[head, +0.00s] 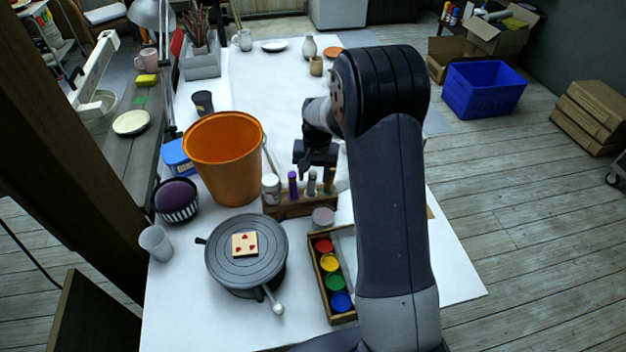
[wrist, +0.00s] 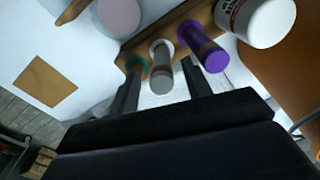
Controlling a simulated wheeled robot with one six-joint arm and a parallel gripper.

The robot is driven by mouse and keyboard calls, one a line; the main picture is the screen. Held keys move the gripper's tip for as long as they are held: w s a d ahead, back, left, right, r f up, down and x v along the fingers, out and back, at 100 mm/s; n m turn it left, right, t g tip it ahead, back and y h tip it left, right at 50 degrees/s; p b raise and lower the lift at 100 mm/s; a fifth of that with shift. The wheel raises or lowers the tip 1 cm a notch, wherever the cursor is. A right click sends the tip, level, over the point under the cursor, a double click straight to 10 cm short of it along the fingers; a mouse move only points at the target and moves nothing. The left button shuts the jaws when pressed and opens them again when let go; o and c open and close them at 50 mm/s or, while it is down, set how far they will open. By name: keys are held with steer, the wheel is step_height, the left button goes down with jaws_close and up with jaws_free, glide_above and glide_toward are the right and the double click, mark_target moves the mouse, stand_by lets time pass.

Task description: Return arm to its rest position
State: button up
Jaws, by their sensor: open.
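My gripper (head: 308,172) hangs low over the white table, right of the orange bucket, at the wooden rack (head: 296,207). Its jaws are open. In the wrist view, the two fingers of my gripper (wrist: 162,88) stand apart, with the grey stick (wrist: 161,68) showing between them; I cannot tell whether they touch it. The purple stick (wrist: 203,48) stands to its right and a teal-ended one (wrist: 136,66) to its left. The purple stick (head: 292,184) and grey stick (head: 311,183) stand upright in the rack in the head view.
The orange bucket (head: 225,165) and white jar (head: 271,189) stand close by my gripper. A dark turntable (head: 262,270) bears a tile with red marks (head: 245,244). A paint box (head: 321,272) lies in front of the rack. The paper behind (head: 270,90) is mostly clear.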

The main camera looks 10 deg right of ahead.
steer(key=r, duration=0.8)
steer(key=shift+s+d+b, duration=0.25)
steer(key=shift+b, duration=0.15)
steer(key=shift+f, duration=0.15)
steer(key=f, duration=0.3)
steer(key=f+p, duration=0.1)
steer(key=f, duration=0.6)
steer(key=shift+w+a+f, duration=0.3)
steer(key=shift+r+p, duration=0.3)
steer(key=shift+p, duration=0.1)
